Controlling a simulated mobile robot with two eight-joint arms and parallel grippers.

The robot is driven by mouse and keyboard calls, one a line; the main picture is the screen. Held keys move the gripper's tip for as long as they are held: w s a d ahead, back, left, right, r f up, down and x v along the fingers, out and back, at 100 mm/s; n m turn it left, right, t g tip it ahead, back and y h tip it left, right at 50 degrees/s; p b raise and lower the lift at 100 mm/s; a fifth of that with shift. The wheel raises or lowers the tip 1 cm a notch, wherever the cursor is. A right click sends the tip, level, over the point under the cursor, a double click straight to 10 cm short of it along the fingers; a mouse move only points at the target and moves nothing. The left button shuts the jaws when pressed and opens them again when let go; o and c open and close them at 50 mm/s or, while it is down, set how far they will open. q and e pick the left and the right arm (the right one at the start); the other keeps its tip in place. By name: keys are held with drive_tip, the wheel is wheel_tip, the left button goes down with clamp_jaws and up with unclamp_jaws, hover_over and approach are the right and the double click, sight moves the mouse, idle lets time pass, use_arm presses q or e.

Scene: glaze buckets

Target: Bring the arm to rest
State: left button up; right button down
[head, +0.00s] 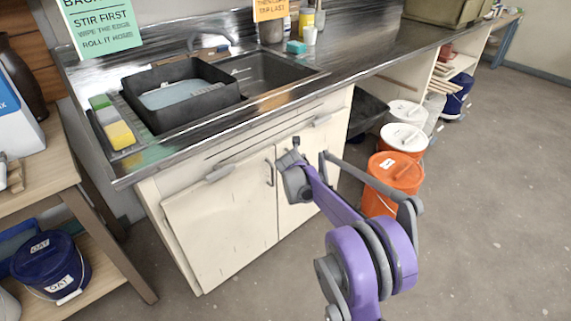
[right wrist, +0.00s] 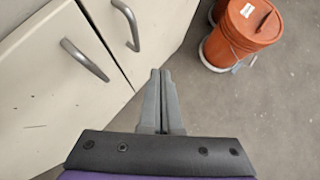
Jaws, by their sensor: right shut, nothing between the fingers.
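My right arm (head: 365,255) reaches in from the bottom of the head view, in front of the white sink cabinet (head: 225,225). My right gripper (right wrist: 159,75) is shut and empty in the right wrist view. Its two grey fingers lie together over bare floor, just right of the cabinet doors, touching nothing that I can see. In the head view the fingers are hard to make out. My left gripper is not in view.
An orange lidded bucket (head: 396,172) stands on the floor right of the cabinet, close to my right arm in the picture. White-lidded buckets (head: 404,138) stand behind it. A dark blue bucket (head: 50,265) sits on the left shelf. The floor at right is clear.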

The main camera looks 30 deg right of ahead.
drive_tip(key=s+a+r+m+y, duration=0.2)
drive_tip(key=s+a+m, duration=0.4)
drive_tip(key=s+a, duration=0.2)
drive_tip(key=s+a+r+m+y, duration=0.1)
drive_tip(key=s+a+r+m, duration=0.2)
drive_tip(key=s+a+m, duration=0.5)
drive_tip(key=s+a+f+m+g+y, duration=0.15)
drive_tip(key=s+a+m, duration=0.25)
drive_tip(key=s, duration=0.4)
drive_tip(key=s+a+f+m+y, duration=0.1)
drive_tip(key=s+a+f+m, duration=0.25)
drive_tip(key=s, duration=0.35)
drive_tip(key=s+a+f+m+y, duration=0.1)
drive_tip(key=s+a+m, duration=0.35)
drive_tip(key=s, duration=0.35)
use_arm(q)
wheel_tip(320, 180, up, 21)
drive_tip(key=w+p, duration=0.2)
drive_tip(key=p, duration=1.6)
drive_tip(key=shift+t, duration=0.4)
use_arm(e)
wheel_tip(320, 180, up, 20)
drive_tip(key=w+m, duration=0.1)
drive_tip(key=shift+w+r, duration=0.15)
drive_tip(key=shift+w, duration=0.1)
